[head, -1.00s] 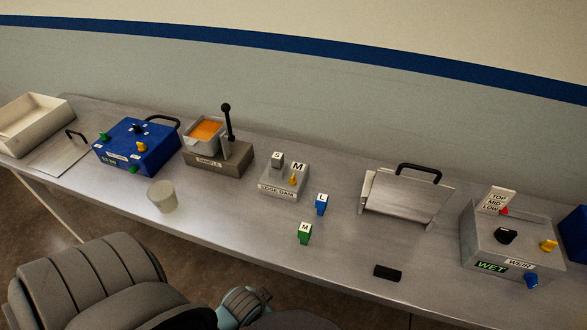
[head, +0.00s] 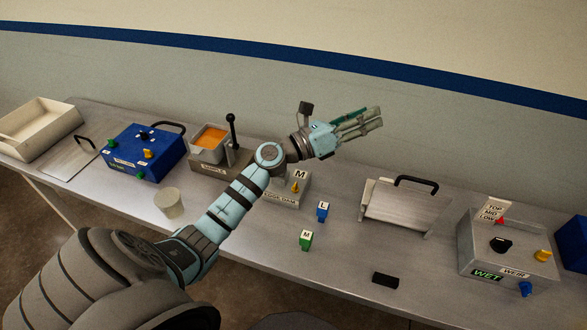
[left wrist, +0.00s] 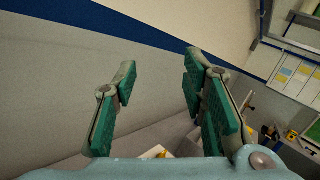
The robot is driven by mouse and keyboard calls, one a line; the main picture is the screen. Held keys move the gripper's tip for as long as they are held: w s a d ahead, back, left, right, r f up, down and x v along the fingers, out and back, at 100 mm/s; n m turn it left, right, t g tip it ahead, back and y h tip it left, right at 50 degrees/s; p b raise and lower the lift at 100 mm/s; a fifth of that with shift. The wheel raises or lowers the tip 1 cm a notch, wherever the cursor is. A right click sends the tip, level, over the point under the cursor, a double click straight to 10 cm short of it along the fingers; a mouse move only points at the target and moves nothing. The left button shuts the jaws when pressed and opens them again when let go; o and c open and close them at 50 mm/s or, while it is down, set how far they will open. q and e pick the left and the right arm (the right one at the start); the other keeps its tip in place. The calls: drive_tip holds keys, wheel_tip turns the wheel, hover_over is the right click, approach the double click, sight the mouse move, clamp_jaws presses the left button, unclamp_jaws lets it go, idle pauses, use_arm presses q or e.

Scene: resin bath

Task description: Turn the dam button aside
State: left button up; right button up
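The edge dam box (head: 285,198) is a grey box near the middle of the bench, with a small orange-yellow knob (head: 295,187) on its top. A white block marked M (head: 300,175) stands on it. My left arm crosses in front of the box's left side and hides the S block. My left gripper (head: 372,117) is up above and behind the box, pointing right, apart from everything. In the left wrist view its green-padded fingers (left wrist: 160,85) are spread with nothing between them. My right gripper is not in view.
Blue L (head: 322,212) and green M (head: 306,240) pieces stand in front of the box. A cup (head: 169,203), a lever stand (head: 232,150) and a blue box (head: 142,152) are left. A metal plate (head: 400,205) and grey weir box (head: 505,250) are right.

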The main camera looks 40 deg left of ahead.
use_arm(q)
wheel_tip(320, 180, down, 4)
drive_tip(key=w+a+m+g, duration=0.2)
drive_tip(key=m+g, duration=0.4)
drive_tip(key=m, duration=0.2)
drive_tip(key=m+g+y, duration=0.5)
drive_tip(key=g, duration=0.5)
approach(295, 184)
drive_tip(key=f+b, duration=0.1)
drive_tip(key=b, duration=0.3)
drive_tip(key=d+f+b, duration=0.1)
drive_tip(key=b, duration=0.2)
drive_tip(key=shift+w+d+f+g, duration=0.1)
drive_tip(key=shift+w+f+g, duration=0.2)
drive_tip(key=shift+f, duration=0.1)
drive_tip(key=x, duration=0.4)
drive_tip(key=shift+w+d+f, duration=0.1)
drive_tip(key=shift+w+f, duration=0.15)
drive_tip(key=shift+f, duration=0.05)
drive_tip(key=shift+d+f, duration=0.25)
drive_tip(key=shift+f, duration=0.15)
clamp_jaws()
